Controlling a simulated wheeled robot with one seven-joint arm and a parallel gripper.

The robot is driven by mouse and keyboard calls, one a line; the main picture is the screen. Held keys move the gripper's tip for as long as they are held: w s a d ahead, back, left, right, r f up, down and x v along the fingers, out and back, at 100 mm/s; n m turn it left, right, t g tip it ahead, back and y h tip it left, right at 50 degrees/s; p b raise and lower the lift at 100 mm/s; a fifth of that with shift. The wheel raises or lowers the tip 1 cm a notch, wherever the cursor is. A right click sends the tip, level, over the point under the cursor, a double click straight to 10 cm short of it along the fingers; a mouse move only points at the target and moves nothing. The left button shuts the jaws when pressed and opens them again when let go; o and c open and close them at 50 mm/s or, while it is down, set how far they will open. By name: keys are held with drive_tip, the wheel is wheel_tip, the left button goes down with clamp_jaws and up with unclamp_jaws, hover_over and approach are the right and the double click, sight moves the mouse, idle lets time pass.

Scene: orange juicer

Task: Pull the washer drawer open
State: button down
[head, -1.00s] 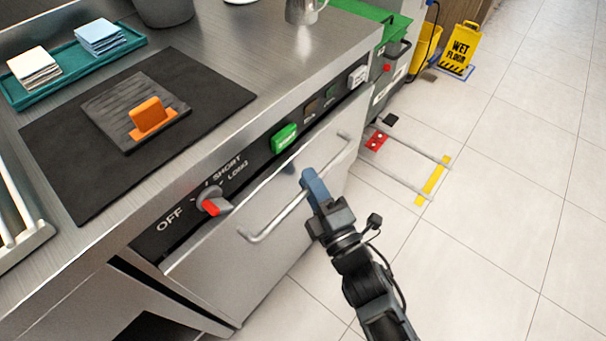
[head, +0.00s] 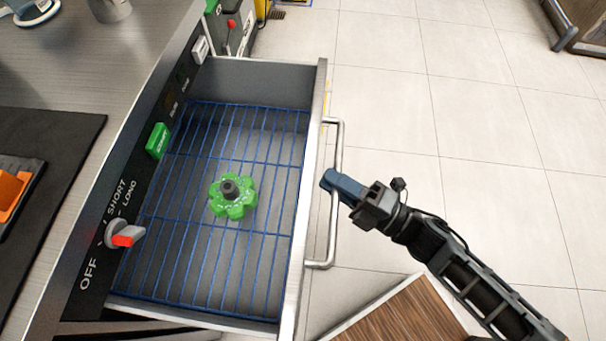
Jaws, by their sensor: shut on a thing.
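The washer drawer (head: 310,120) stands pulled out from the steel counter front, with its inside in full view. A blue wire rack (head: 270,195) lies in it, and a green flower-shaped part (head: 240,208) with a dark centre knob sits on the rack. The drawer's steel bar handle (head: 330,245) runs along the outer side of its front panel. My gripper (head: 334,185) is shut on the handle near its middle, with its blue fingertips around the bar. The exact contact under the fingers is hidden.
The control panel has a dial with a red pointer (head: 122,234) and a green button (head: 157,140). A wooden-topped thing (head: 410,312) stands at the bottom, right of the drawer front. The tiled floor (head: 480,120) to the right is mostly clear.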

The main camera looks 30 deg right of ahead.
drive_tip(key=shift+s+d, duration=1.1)
drive_tip(key=shift+d, duration=0.3)
drive_tip(key=c, duration=1.1)
unclamp_jaws()
drive_tip(key=b+v, duration=0.1)
drive_tip(key=v, duration=0.6)
drive_tip(key=shift+s+d+f, duration=0.2)
drive_tip(key=shift+s, duration=0.15)
